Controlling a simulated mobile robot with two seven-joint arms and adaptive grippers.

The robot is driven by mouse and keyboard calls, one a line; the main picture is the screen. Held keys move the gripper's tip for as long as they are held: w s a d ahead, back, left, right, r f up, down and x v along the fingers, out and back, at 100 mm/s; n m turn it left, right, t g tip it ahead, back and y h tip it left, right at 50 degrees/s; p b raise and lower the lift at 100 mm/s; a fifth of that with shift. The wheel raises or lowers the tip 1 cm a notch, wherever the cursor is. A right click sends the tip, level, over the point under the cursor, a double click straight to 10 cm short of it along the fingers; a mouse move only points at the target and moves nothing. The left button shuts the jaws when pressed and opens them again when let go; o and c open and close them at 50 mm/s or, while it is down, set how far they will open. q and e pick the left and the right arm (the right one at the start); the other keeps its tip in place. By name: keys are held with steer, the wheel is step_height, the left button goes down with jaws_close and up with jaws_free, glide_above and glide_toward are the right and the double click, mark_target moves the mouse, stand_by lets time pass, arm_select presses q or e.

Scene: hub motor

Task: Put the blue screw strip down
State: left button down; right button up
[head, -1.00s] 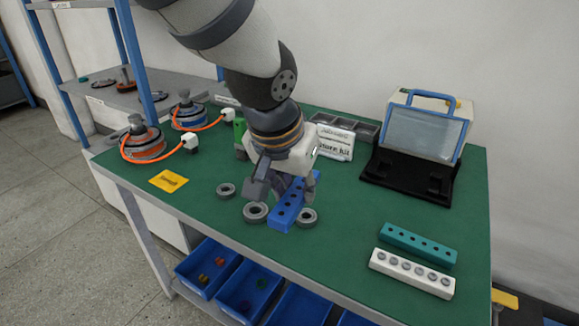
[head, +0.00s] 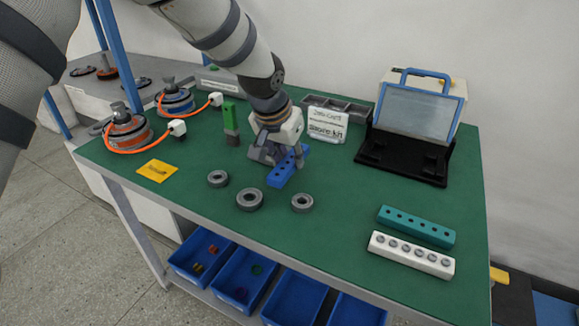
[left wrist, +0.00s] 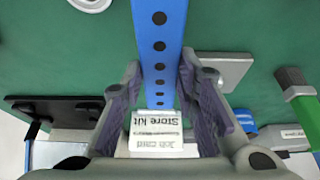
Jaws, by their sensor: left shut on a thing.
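The blue screw strip (head: 281,175) is a long bar with a row of dark holes. My left gripper (head: 277,155) is shut on it, over the middle of the green bench. In the left wrist view the strip (left wrist: 159,45) runs lengthwise between the two fingers of the left gripper (left wrist: 161,75). Its near end in the head view reaches out in front of the fingers. I cannot tell whether its underside touches the bench. My right gripper is not in view.
Three grey rings (head: 249,199) lie in front of the strip. A green-handled tool (head: 231,118) stands to the left, and a white job card (head: 327,125) behind right. Teal (head: 416,226) and white (head: 411,254) strips lie at the right. The bench between is clear.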

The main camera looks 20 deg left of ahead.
mark_target(286, 162)
arm_select(q)
step_height(286, 162, down, 3)
steer(key=shift+w+a+f, duration=0.1)
steer(key=shift+f, duration=0.05)
steer(key=shift+f, duration=0.2)
steer(key=c, duration=1.2)
jaws_free()
steer(key=shift+c, duration=0.2)
steer(key=shift+r, duration=0.15)
